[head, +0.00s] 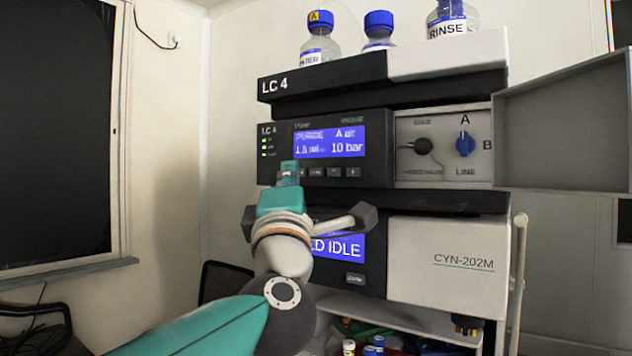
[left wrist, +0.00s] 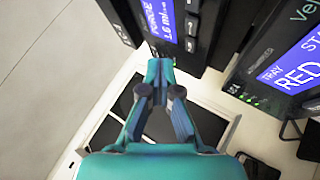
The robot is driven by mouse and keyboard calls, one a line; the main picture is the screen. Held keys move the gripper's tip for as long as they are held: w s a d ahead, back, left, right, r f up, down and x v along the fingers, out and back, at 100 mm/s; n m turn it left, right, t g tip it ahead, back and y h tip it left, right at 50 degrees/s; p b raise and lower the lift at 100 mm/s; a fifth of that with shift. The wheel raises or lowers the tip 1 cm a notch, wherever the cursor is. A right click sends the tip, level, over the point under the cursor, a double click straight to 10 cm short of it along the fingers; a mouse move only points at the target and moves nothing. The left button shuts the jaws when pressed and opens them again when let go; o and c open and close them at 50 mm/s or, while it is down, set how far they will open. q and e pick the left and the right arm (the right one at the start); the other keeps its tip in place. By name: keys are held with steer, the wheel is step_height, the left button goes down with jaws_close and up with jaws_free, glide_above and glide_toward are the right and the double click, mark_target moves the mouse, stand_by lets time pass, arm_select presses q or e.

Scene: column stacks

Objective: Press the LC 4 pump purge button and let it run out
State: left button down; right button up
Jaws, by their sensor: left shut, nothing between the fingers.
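The LC 4 pump (head: 276,126) is the dark module under the LC 4 label. A row of small dark buttons (head: 335,172) runs below the screen. My left gripper (head: 290,168) is shut and empty, with its tips in front of the left end of that row, so the button there is hidden. In the left wrist view the shut fingertips (left wrist: 160,63) point at the pump's front edge; I cannot tell whether they touch. My right gripper is not in view.
A grey door (head: 565,125) stands open at the right. Blue-capped bottles (head: 379,30) stand on top. A lower module's screen (head: 340,247) shows IDLE, partly hidden.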

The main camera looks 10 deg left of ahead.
arm_select(q)
steer(key=shift+s+a, duration=0.3)
steer(key=shift+s, duration=0.6)
